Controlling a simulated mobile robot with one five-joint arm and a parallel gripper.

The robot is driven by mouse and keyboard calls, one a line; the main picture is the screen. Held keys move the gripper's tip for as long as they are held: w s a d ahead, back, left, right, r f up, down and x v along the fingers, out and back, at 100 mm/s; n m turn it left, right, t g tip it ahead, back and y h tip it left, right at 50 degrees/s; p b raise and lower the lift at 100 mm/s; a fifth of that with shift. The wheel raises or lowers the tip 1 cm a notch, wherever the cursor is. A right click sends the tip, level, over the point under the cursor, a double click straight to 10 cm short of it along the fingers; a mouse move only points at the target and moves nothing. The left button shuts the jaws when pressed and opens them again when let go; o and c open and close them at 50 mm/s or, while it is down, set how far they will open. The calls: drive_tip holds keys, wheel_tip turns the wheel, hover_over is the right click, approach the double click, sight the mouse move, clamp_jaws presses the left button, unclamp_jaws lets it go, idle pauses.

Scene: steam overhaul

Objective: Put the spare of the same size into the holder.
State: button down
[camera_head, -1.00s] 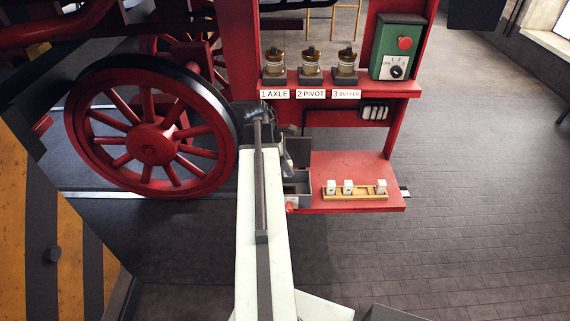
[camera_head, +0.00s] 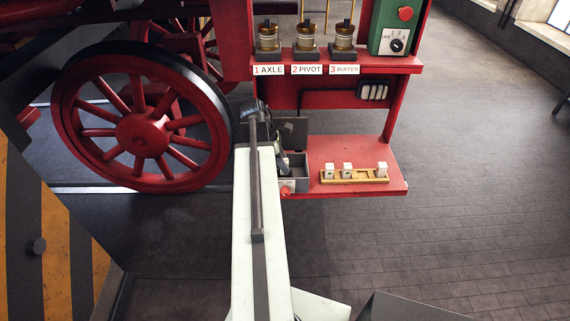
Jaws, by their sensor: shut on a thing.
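A small grey box (camera_head: 299,173), which looks like the holder, stands with its lid raised at the left end of the red lower shelf. A wooden rack (camera_head: 355,180) to its right holds three white spares, a left one (camera_head: 330,171), a middle one (camera_head: 347,170) and a right one (camera_head: 382,169), with a gap between the middle and right ones. My gripper (camera_head: 282,163) points down at the box's left part, partly hidden behind my white arm. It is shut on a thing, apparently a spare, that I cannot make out. I cannot tell whether it touches the box.
The red shelf (camera_head: 370,150) has free room behind the rack. Above are three lubricators labelled axle, pivot and buffer (camera_head: 307,42) and a green switch box (camera_head: 393,25). A red spoked wheel (camera_head: 140,133) stands left. A striped yellow-black panel (camera_head: 55,240) is at lower left.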

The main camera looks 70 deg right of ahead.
drive_tip(key=shift+f, duration=0.25)
drive_tip(key=shift+f+b, duration=1.05)
drive_tip(key=shift+b, duration=0.25)
drive_tip(key=c, duration=1.1)
unclamp_jaws()
drive_tip(key=shift+o, duration=0.2)
drive_tip(key=p+v, duration=0.7)
drive_tip(key=shift+r, duration=0.35)
drive_tip(key=shift+w, duration=0.25)
